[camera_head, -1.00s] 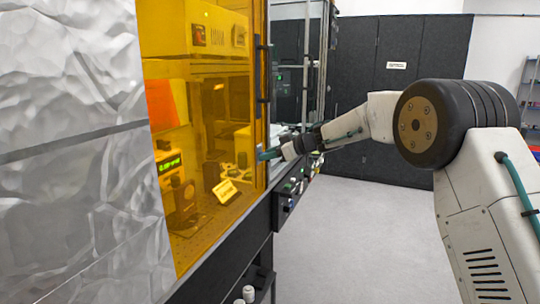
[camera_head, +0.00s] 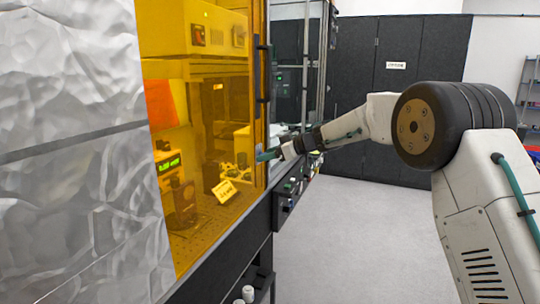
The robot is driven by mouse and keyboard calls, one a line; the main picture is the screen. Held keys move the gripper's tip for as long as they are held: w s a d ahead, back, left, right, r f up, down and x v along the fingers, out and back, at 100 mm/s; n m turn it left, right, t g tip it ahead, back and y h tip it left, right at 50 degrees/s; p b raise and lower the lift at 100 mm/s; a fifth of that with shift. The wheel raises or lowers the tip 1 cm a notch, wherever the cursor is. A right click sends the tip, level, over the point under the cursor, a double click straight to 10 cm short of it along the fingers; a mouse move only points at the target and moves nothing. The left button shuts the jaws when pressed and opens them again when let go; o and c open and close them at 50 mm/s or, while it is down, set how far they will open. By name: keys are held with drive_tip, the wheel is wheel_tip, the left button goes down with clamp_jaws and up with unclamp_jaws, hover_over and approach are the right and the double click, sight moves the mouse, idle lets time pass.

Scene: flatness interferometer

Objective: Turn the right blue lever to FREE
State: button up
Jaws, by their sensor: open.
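My gripper (camera_head: 268,155) is at the end of my arm, which reaches in from the right. Its teal fingertips are at the edge of the amber enclosure panel, close to the frame. It looks empty, but the fingers are small in this view. I cannot make out the right blue lever or any FREE marking. The front of the bench near the gripper is partly covered by my wrist.
An amber panel (camera_head: 215,215) covers instruments with a green display (camera_head: 170,163) and a small yellow sign (camera_head: 225,191). A control box (camera_head: 288,196) is on the bench front below my wrist. Crumpled silver sheeting (camera_head: 75,160) fills the left. The grey floor (camera_head: 360,240) is clear.

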drive_tip(key=v, duration=0.7)
drive_tip(key=shift+d+r, duration=0.15)
drive_tip(key=shift+d, duration=0.2)
drive_tip(key=shift+s, duration=0.1)
